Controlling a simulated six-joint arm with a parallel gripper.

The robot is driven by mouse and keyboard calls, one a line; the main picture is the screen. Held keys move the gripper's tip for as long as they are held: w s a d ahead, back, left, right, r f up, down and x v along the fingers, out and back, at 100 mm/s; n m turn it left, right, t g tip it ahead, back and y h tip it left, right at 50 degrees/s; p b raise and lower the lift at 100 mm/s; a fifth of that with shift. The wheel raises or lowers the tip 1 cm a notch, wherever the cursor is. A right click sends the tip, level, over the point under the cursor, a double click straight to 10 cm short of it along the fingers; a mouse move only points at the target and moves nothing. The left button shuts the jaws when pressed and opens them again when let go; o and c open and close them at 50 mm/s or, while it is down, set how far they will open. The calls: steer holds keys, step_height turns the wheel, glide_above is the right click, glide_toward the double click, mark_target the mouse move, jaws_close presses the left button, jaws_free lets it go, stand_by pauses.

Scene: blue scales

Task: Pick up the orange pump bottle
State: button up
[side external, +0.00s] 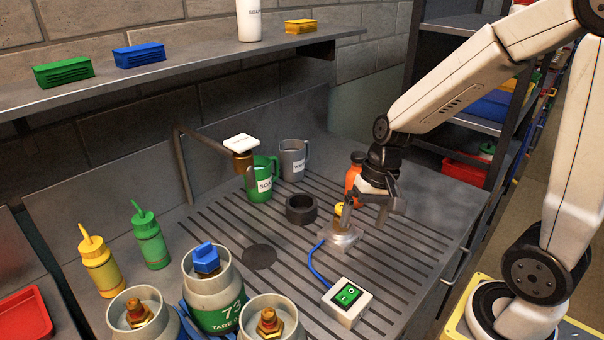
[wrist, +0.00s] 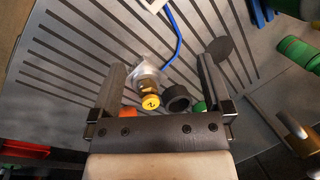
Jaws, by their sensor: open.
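The orange pump bottle (side external: 352,180) stands on the slatted worktop, partly hidden behind my gripper in the side view. In the wrist view only a small orange patch (wrist: 127,111) shows, beside my left-hand finger and cut off by the gripper body. My gripper (side external: 366,212) is open with nothing between its fingers, in front of the bottle and above the worktop. In the wrist view, the gap between the fingers (wrist: 161,72) faces a metal block with a brass, yellow-topped fitting (wrist: 150,95). I cannot tell whether a finger touches the bottle.
A black ring (side external: 301,209), green mug (side external: 260,181) and grey mug (side external: 292,160) stand left. Gas cylinders (side external: 215,290) and squeeze bottles (side external: 149,240) fill the front left.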

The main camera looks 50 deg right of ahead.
steer(key=w+d+m+t+y, duration=0.7)
steer(key=w+d+m, duration=0.25)
steer(key=m, duration=0.55)
steer(key=d+r+m+t+h, duration=0.2)
steer(key=d+m+t+h, duration=0.2)
steer(key=d+m+t, duration=1.05)
steer(key=d+f+n+g, duration=0.1)
steer(key=f, duration=0.4)
steer(key=d+f+n+g, duration=0.1)
steer(key=f+g, duration=0.1)
steer(key=f, duration=0.3)
steer(key=w+d+f+n+g, duration=0.1)
steer(key=f+n+g, duration=0.1)
steer(key=f, duration=0.3)
steer(key=shift+d+f, duration=0.4)
steer(key=shift+x, duration=1.25)
steer(key=shift+w, duration=0.1)
